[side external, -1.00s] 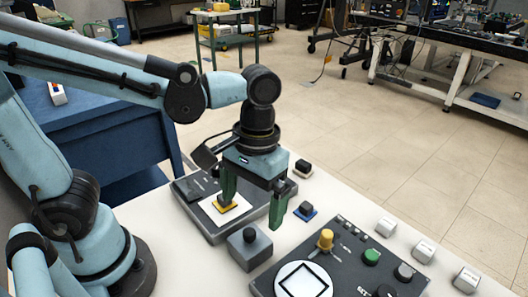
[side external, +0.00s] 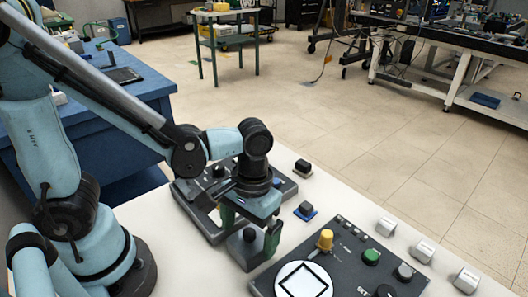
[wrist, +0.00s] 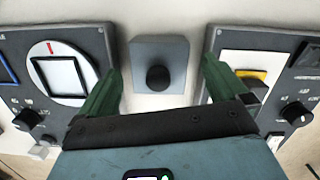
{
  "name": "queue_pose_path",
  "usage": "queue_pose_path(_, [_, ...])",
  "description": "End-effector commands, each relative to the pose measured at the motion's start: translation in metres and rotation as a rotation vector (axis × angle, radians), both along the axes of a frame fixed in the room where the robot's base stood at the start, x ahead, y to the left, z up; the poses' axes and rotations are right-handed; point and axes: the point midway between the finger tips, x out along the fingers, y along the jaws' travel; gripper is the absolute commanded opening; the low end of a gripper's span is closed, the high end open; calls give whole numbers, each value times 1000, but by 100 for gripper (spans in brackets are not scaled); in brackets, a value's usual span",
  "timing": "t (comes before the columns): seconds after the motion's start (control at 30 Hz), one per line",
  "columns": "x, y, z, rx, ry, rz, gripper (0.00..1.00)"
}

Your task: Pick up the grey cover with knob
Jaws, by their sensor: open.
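The grey cover (side external: 243,256) is a square grey block with a round black knob (side external: 249,236) on top. It stands on the white table between two dark panels. In the wrist view the cover (wrist: 144,53) and its dark knob (wrist: 158,78) lie ahead of my fingertips, centred between them. My gripper (side external: 250,233) has green fingers and is open, one finger on either side of the knob in the side view. In the wrist view my gripper (wrist: 162,72) holds nothing. Part of the cover is hidden behind the right finger in the side view.
A dark panel (side external: 348,262) with yellow and green knobs and a white dial stands close on the right. Another dark panel (side external: 199,217) lies behind my gripper. Small blocks, one on a blue base (side external: 306,211), and several white blocks (side external: 424,251) sit on the table.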

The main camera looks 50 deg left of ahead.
Motion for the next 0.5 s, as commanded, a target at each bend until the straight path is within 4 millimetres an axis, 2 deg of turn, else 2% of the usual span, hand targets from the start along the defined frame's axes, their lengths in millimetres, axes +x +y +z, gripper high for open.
queue_pose_path(0.33, [-1,0,-4,0,0,0,100])
queue_pose_path(0.5, [-1,0,-3,0,0,0,74])
